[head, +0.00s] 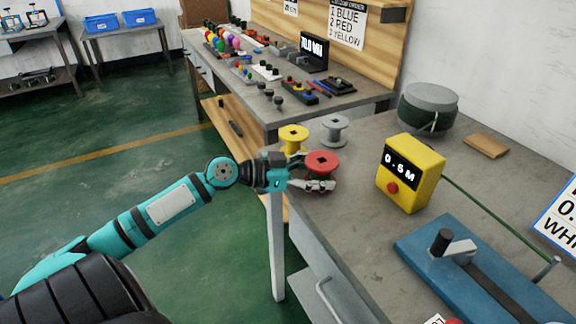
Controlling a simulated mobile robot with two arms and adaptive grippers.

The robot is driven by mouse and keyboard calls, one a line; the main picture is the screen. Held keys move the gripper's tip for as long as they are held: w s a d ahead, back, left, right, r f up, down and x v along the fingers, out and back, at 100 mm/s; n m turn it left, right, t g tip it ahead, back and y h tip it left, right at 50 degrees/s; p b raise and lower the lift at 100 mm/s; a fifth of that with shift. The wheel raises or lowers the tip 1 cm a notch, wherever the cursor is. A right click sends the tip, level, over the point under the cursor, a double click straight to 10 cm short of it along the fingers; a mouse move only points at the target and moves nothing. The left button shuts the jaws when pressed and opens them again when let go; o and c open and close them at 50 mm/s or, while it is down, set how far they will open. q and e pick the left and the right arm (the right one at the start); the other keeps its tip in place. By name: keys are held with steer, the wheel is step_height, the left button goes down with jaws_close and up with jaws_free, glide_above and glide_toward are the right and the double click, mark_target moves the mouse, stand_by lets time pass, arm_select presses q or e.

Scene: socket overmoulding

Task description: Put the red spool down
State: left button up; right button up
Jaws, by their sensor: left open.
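The red spool (322,162) stands upright on the grey workbench (345,240), close to its left edge. My left gripper (328,184) is open, with its fingers low beside the spool on the near side. I cannot tell whether the fingers touch it. The lower part of the spool is partly hidden by the fingers. A yellow spool (293,138) stands just behind it to the left, and a grey spool (335,129) stands behind it to the right. My right gripper is not in view.
A yellow box with a display (411,172) stands right of the spools. A blue fixture with a lever (465,262) lies nearer. A dark round container (428,106) stands at the back. Bare benchtop lies between the red spool and the yellow box.

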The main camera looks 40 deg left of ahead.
arm_select(q)
steer(key=shift+s+a+f, duration=0.15)
steer(key=shift+s+a, duration=0.1)
steer(key=shift+a, duration=0.05)
steer(key=r+v, duration=0.1)
steer(key=v, duration=1)
steer(key=s+d+f+n+g+y, duration=0.1)
steer(key=s+f+n+g+y, duration=0.1)
steer(key=f, duration=1.1)
steer(key=s+d+f+n+g+y, duration=0.1)
steer(key=s+f+n+g+y, duration=0.15)
steer(key=f, duration=1.15)
steer(key=s+d+f+g+y, duration=0.2)
steer(key=s+d+f, duration=0.4)
steer(key=d+f, duration=0.2)
steer(key=s+d+f+g+y, duration=0.2)
steer(key=s+d+f, duration=0.4)
steer(key=f, duration=0.6)
steer(key=shift+s+d+n+g, duration=0.45)
steer(key=shift+d+g, duration=0.4)
steer(key=shift+d, duration=0.2)
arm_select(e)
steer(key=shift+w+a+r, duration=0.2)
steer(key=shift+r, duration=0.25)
arm_select(q)
steer(key=shift+f+y, duration=0.1)
steer(key=shift+y, duration=0.15)
